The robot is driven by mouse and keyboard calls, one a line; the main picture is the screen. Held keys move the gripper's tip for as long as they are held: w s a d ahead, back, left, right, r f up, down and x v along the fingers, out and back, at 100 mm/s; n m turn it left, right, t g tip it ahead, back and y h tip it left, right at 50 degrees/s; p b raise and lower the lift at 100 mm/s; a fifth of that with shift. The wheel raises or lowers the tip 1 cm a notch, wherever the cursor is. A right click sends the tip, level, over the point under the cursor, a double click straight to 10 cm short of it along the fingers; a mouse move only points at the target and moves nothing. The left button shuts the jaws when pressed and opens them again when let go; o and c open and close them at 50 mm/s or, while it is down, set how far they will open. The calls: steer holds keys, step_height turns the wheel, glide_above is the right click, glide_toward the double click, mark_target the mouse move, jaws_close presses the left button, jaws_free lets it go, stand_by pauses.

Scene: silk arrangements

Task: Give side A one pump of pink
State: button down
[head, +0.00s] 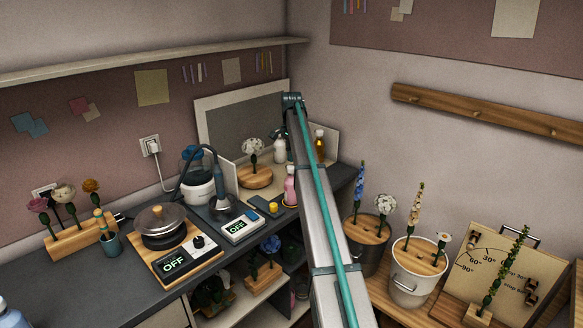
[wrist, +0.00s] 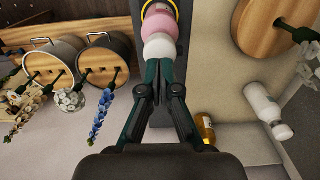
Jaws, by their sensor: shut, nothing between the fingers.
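A pink bottle (head: 290,186) stands on the dark counter, in a yellow ring, beside my arm. In the wrist view the pink bottle (wrist: 163,24) is at the top centre, with its white top (wrist: 159,47) towards me. My gripper (wrist: 159,66) is shut and empty, its fingertips right at the white top; I cannot tell whether they touch it. In the head view my arm hides most of the gripper. A round wooden base (head: 255,178) with a white flower stands left of the bottle. I see no readable side A label.
A white bottle (head: 280,151) and an amber bottle (head: 320,146) stand behind the pink one. A small white device reading OFF (head: 241,228) and a dark flat pad (head: 265,206) lie in front. Flower buckets (head: 410,284) stand at right.

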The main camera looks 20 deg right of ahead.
mark_target(292, 166)
steer(key=shift+f+b, duration=0.35)
steer(key=shift+f, duration=1.3)
steer(key=shift+r, duration=0.5)
steer(key=shift+p, duration=0.3)
steer(key=shift+r+p, duration=1.1)
steer(key=shift+r, duration=1.35)
